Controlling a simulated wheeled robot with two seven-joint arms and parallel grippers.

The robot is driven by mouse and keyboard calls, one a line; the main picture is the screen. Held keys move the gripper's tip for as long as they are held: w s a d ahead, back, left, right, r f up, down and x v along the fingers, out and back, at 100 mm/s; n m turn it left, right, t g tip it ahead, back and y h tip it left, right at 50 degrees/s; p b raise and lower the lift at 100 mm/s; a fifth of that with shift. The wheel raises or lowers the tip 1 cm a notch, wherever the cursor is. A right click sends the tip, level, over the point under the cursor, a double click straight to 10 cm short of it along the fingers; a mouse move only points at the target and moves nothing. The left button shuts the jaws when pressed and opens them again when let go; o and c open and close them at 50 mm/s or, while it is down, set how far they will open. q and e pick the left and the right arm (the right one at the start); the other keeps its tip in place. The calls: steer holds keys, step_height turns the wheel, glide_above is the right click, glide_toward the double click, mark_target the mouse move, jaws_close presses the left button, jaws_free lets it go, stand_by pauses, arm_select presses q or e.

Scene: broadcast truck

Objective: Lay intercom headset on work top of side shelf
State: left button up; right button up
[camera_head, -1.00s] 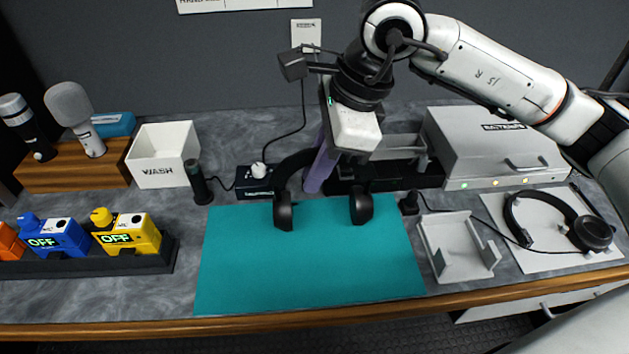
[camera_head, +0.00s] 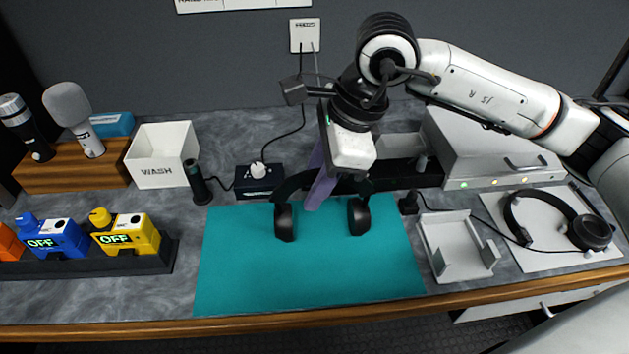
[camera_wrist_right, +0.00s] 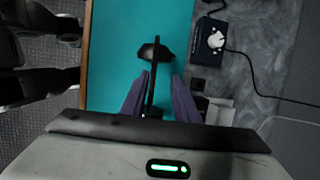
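A black headset (camera_head: 284,222) hangs in my right gripper (camera_head: 321,186) above the teal mat. Its two ear cups point down, one on each side of the purple fingers. In the right wrist view the purple fingers (camera_wrist_right: 156,97) are on both sides of the headset's dark band, with an ear cup (camera_wrist_right: 154,52) beyond. I cannot tell whether the cups touch the mat. A second black headset (camera_head: 590,232) lies on a white sheet at the right. No separate side shelf can be told apart from the grey counter top (camera_head: 100,290).
The teal mat (camera_head: 300,285) is otherwise bare. An open grey tray (camera_head: 456,262) and a grey case (camera_head: 500,160) stand to its right. A white WASH bin (camera_head: 163,167), a microphone stand (camera_head: 45,178) and coloured OFF units (camera_head: 130,236) stand to its left. Cables cross the back.

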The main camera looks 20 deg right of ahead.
steer(key=b+v, duration=0.1)
steer(key=v, duration=1.1)
steer(key=shift+r, duration=0.1)
